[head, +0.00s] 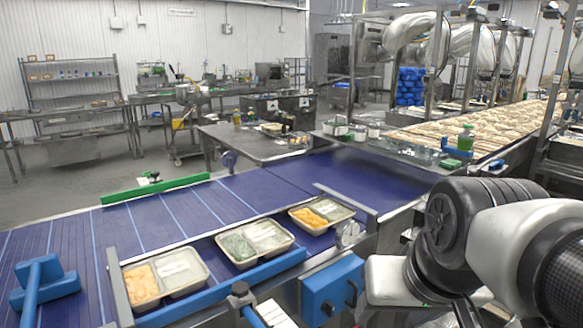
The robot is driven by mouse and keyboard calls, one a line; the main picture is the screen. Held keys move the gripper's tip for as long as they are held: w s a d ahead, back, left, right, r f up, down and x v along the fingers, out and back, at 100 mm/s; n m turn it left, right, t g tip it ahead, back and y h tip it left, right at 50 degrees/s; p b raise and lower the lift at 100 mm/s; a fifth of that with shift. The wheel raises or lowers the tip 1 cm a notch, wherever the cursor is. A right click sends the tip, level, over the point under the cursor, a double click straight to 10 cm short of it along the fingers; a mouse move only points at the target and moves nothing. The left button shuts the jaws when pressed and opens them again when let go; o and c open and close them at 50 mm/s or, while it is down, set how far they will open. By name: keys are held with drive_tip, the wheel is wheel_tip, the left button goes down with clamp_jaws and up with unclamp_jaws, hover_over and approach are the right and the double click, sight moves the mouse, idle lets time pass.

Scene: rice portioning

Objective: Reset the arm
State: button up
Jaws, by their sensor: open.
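My arm (500,240) is at the right side, folded with a large black joint and pale grey and black links. It stands over the right end of the front conveyor's frame. My gripper cannot be made out; the arm's end is hidden behind its own links or lies outside the picture. Three two-compartment trays stand on the blue conveyor (150,225). The left tray (165,275) and the right tray (321,214) hold something orange in one compartment and something whitish in the other. The middle tray (254,242) holds something greenish and something whitish.
A blue rail and a blue box (333,287) line the conveyor's near edge. A blue T-shaped piece (45,285) stands at the left, a green guide (155,189) at the far edge. A steel table (255,145) stands behind. The belt's middle is clear.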

wheel_tip(320, 180, up, 13)
drive_tip(key=s+a+p, duration=0.1)
drive_tip(key=s+p, duration=0.1)
drive_tip(key=p, duration=1.2)
drive_tip(key=shift+s+a+n, duration=0.15)
drive_tip(key=shift+a+n, duration=0.2)
drive_tip(key=shift+n, duration=0.05)
